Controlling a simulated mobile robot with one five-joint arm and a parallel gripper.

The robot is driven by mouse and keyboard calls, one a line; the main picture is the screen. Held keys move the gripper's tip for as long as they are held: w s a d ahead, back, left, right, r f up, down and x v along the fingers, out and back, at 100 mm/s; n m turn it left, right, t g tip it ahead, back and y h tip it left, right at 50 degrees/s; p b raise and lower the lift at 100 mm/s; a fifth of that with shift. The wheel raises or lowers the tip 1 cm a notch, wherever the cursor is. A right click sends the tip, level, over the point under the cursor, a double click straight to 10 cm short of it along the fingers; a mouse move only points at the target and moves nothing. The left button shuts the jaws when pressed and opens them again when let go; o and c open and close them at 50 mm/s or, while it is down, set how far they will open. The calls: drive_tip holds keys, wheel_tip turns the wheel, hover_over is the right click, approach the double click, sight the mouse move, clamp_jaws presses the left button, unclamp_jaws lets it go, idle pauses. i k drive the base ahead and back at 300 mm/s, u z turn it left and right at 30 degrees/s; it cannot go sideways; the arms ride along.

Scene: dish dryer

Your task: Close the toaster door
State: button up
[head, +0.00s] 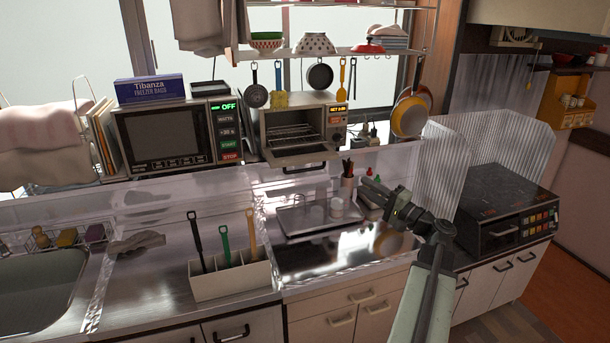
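The toaster (338,128) is a small box oven on the shelf behind the counter, right of the microwave. Its front is open, showing the wire rack inside. The toaster door (301,156) is folded down and out below the opening, with a dark handle (304,169) at its front edge. My gripper (372,187) is in front of, below and to the right of the toaster, apart from the door and pointing left. Nothing clearly shows in its fingers. They are small and dark, and I cannot tell their opening.
A microwave (160,137) stands left of the toaster. Pans (320,76) and utensils hang above it. Below are a metal tray (310,216), a cup of utensils (348,188) and a white utensil holder (232,279). A corrugated clear screen (500,145) stands right of my arm.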

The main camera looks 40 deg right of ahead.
sight(282, 158)
drive_tip(key=z, duration=0.05)
drive_tip(key=i, duration=1)
drive_tip(key=u, duration=0.05)
